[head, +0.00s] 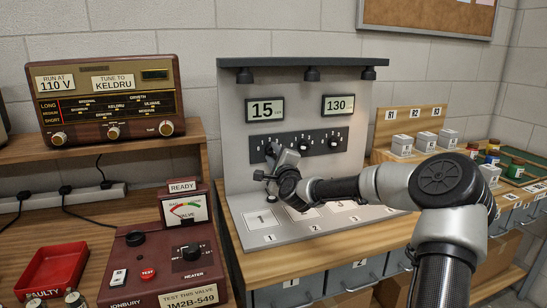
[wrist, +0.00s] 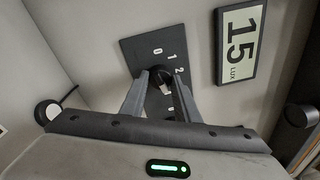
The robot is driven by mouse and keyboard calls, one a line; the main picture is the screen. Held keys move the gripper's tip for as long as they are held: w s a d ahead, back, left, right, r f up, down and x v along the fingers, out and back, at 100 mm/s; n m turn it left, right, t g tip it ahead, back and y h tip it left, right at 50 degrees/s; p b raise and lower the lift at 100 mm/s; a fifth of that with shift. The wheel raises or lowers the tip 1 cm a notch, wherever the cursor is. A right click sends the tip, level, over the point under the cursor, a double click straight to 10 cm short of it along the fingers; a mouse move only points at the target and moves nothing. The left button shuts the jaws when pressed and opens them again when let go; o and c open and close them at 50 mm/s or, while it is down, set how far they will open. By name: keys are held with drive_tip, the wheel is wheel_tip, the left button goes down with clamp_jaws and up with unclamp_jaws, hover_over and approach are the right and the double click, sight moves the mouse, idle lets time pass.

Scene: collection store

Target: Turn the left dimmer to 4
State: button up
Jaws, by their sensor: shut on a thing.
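The left dimmer is a dark knob on a black control plate (head: 320,134). In the wrist view the left dimmer (wrist: 162,87) sits between my fingertips, with the marks 0, 1 and 2 showing on the plate around it. My gripper (head: 274,153) reaches it from the front and is shut on the knob. Its fingers hide the higher marks, and I cannot tell where the pointer stands. The left display (head: 265,110) reads 15 lux, also in the wrist view (wrist: 240,42). The middle dimmer (head: 304,144) and right dimmer (head: 333,142) stand free.
The right display (head: 338,105) reads 130. Lamps hang under the panel's top shelf (head: 303,62). Numbered pads (head: 261,219) lie on the base below my gripper. A radio (head: 107,98) and a red valve tester (head: 160,262) stand left. Small jars (head: 492,147) stand right.

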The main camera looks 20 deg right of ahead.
drive_tip(key=shift+m, duration=0.5)
drive_tip(key=o, duration=1)
drive_tip(key=shift+o, duration=0.2)
drive_tip(key=shift+s, duration=0.15)
drive_tip(key=s+a+p, duration=0.1)
drive_tip(key=s+p, duration=0.1)
drive_tip(key=s, duration=1.5)
drive_tip(key=shift+a+f, duration=0.25)
drive_tip(key=shift+a, duration=0.15)
